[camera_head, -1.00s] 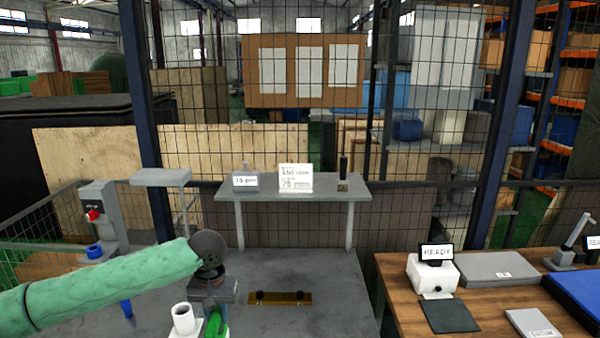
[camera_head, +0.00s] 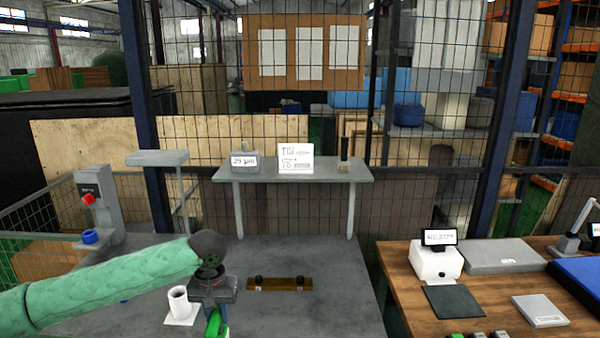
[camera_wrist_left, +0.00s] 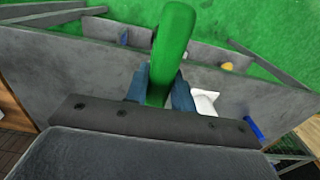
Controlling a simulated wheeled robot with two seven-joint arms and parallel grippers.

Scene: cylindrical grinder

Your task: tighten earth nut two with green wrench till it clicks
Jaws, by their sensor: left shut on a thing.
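My left gripper (camera_head: 214,308) points down over the grey table, below the green-sleeved arm. It is shut on the green wrench (camera_head: 216,325), whose lower part runs out of the bottom of the head view. In the left wrist view, the wrench's green handle (camera_wrist_left: 172,45) stands between the two blue-grey fingers. A brass bar (camera_head: 279,285) with two dark nuts, one at the left end (camera_head: 258,281) and one at the right end (camera_head: 300,282), lies right of the gripper and apart from it. Which nut is number two cannot be told. My right gripper is out of view.
A white cup (camera_head: 179,303) stands just left of the gripper. A grey shelf (camera_head: 295,172) with small signs stands behind the bar. A wooden bench (camera_head: 400,290) with a small display (camera_head: 438,237) is at right. The table right of the bar is clear.

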